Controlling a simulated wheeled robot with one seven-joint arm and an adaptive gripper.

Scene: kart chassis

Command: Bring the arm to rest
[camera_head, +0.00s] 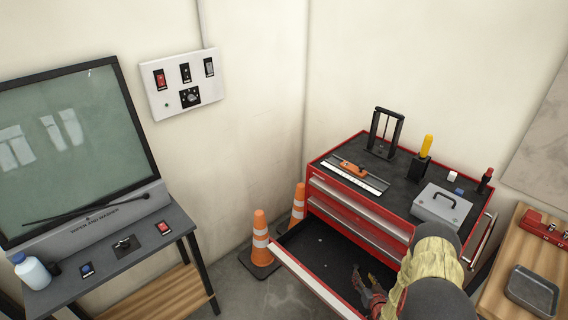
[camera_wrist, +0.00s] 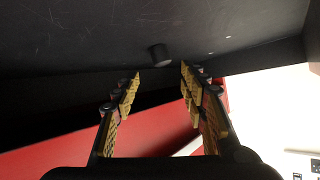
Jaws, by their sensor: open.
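My gripper (camera_head: 364,280) is low over the open bottom drawer (camera_head: 318,243) of the red tool chest, in the lower right of the head view. My arm comes in from the bottom edge and covers part of the drawer. In the wrist view my gripper (camera_wrist: 161,76) has its two fingers spread apart with nothing between them. A small black cylinder (camera_wrist: 158,55) shows just beyond the fingertips against the dark drawer surface; I cannot tell whether it is near enough to touch.
The red tool chest (camera_head: 362,213) carries a grey box (camera_head: 441,204), a black stand and a yellow-handled tool. Orange cones (camera_head: 260,240) stand left of it. A wiper and washer bench (camera_head: 110,240) is at the left, a wooden bench (camera_head: 510,260) at the right.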

